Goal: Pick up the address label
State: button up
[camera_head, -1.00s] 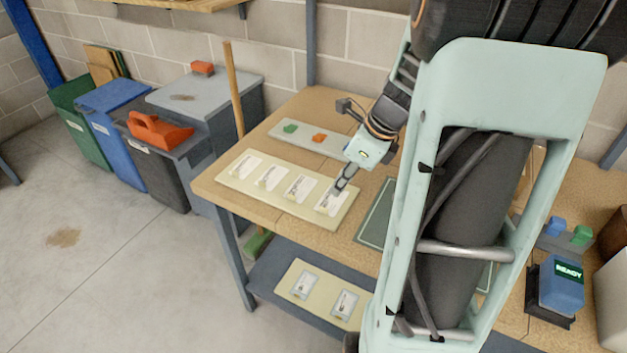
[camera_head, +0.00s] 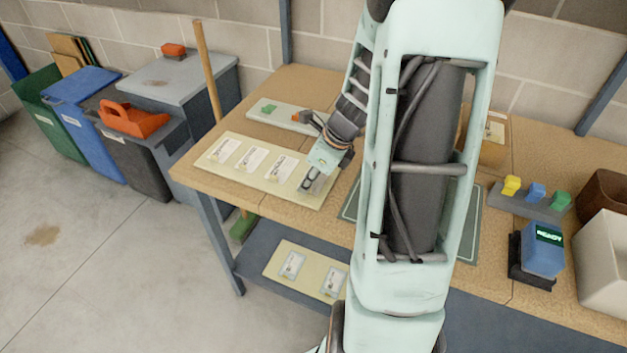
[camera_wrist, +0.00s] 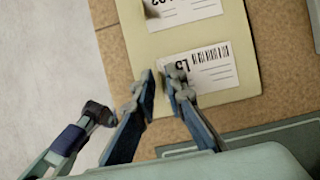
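Several white printed labels lie in a row on a cream board (camera_head: 226,145) on the wooden bench. My gripper (camera_head: 308,188) is over the rightmost label in the head view and hides much of it. In the wrist view this label (camera_wrist: 215,68), with a barcode and upside-down characters like "L5", lies under and beside the right fingertip. I cannot tell whether a fingertip touches the label. Another label (camera_wrist: 185,10) lies beyond it.
A tray with green and orange pieces (camera_head: 268,112) sits behind the board. A second board with labels (camera_head: 310,275) is on the lower shelf. A blue device reading "READY" (camera_head: 543,255) and a bin (camera_head: 604,265) stand at right.

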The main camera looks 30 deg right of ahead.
jog(key=shift+w+f, duration=0.1)
jog(key=shift+f, duration=0.1)
grip_shut()
jog(key=shift+r, duration=0.2)
